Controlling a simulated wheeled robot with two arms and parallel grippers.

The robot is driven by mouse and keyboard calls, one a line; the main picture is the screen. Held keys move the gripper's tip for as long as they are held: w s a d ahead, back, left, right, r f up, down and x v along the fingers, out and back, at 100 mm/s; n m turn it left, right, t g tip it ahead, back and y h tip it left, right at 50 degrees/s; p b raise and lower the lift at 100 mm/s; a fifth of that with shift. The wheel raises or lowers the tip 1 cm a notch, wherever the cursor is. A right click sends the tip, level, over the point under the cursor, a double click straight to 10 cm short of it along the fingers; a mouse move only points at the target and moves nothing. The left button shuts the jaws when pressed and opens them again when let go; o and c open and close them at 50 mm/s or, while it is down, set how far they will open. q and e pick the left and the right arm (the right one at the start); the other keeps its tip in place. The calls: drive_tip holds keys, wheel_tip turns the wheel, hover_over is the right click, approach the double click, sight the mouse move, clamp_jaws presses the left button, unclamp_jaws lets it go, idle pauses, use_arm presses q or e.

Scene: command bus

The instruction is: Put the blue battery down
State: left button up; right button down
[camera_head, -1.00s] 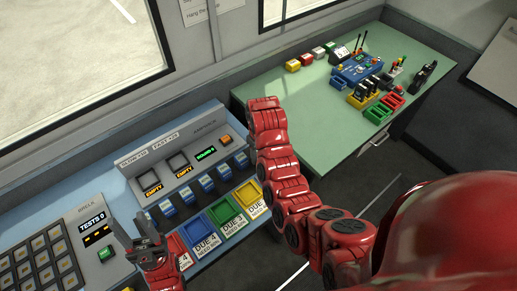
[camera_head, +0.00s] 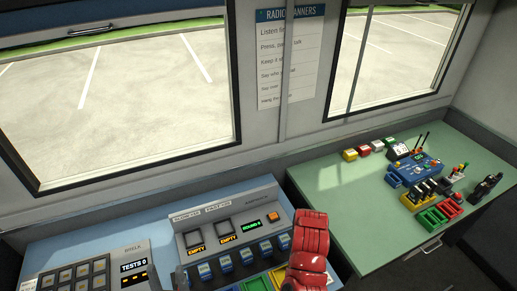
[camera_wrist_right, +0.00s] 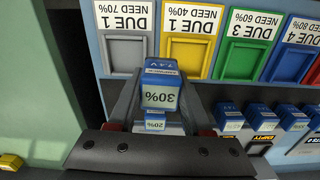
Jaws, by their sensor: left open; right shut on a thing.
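In the right wrist view a blue battery (camera_wrist_right: 159,94) with a white label reading 30%, upside down, sits between the fingers of my right gripper (camera_wrist_right: 158,88), which is shut on it. Below it in that view is another blue battery (camera_wrist_right: 154,124) labelled 20%. Beyond the held battery are a yellow bay (camera_wrist_right: 189,58) and a grey bay (camera_wrist_right: 127,55). In the head view my red right arm hides the right gripper and held battery. The tip of my left gripper (camera_head: 181,279) shows at the bottom edge, open.
A charger panel (camera_head: 228,224) with a row of blue batteries stands on the blue counter. Green (camera_wrist_right: 246,59) and blue (camera_wrist_right: 294,64) bays lie to the right in the wrist view. The green table (camera_head: 345,215) holds a blue box (camera_head: 415,172) and coloured trays; its near part is clear.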

drive_tip(key=w+a+r+b, duration=0.1)
drive_tip(key=w, duration=0.2)
drive_tip(key=w+a+r+b, duration=0.1)
drive_tip(key=w+r, duration=0.1)
drive_tip(key=w, duration=0.1)
drive_tip(key=w+a+r+b, duration=0.1)
drive_tip(key=w, duration=0.2)
drive_tip(key=shift+w+r, duration=0.15)
drive_tip(key=shift+w, duration=0.2)
drive_tip(key=w+r+m+b, duration=0.1)
drive_tip(key=w+r+b, duration=0.45)
drive_tip(key=r, duration=0.35)
drive_tip(key=d+r+m+b, duration=0.2)
drive_tip(key=d+r, duration=0.2)
drive_tip(key=shift+s+d+r+m+b, duration=0.15)
drive_tip(key=shift+s+m+b, duration=0.15)
drive_tip(key=shift+s+b, duration=0.1)
